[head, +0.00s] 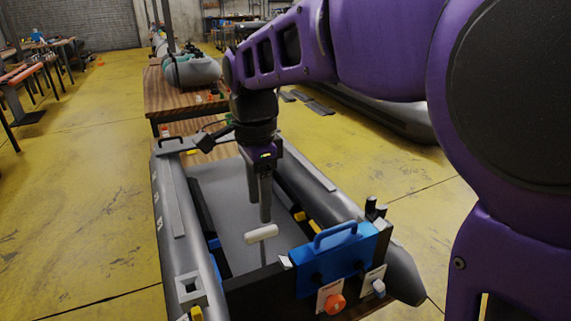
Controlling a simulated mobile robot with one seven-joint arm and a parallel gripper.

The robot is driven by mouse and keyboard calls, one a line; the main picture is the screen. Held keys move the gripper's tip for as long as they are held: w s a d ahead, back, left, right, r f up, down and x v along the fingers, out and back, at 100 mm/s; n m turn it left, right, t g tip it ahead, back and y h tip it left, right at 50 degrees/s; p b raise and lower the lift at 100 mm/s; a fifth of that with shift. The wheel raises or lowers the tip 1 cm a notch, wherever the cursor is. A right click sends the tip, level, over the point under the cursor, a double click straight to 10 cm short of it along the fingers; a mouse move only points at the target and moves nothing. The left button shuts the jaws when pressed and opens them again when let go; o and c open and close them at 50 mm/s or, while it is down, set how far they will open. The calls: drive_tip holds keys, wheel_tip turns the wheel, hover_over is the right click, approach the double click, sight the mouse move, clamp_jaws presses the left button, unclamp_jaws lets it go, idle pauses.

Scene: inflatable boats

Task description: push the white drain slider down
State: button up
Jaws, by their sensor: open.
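A small white knob (378,286) sits on a pale plate at the right of the boat's dark stern board; it looks like the drain slider, but its label is too small to read. My gripper (259,210) points down over the boat's grey floor, to the left of that knob and apart from it. Its two fingers are spread and hold nothing. A white rounded bar (262,233) on a thin grey stem shows just below the fingertips in the picture. I cannot tell whether they touch it.
The grey inflatable boat (176,220) rests on a wooden table. A blue box with a handle (338,255) and an orange knob (334,303) are at the stern. Another wooden table (185,95) stands behind. Yellow floor (90,200) is clear to the left.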

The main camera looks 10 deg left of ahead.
sight(261, 231)
wheel_tip(261, 231, down, 8)
drive_tip(key=b, duration=0.5)
drive_tip(key=shift+r, duration=0.25)
drive_tip(key=shift+f+b, duration=0.3)
drive_tip(key=shift+f, duration=0.4)
drive_tip(key=shift+c, duration=0.3)
clamp_jaws()
drive_tip(key=shift+f, duration=0.1)
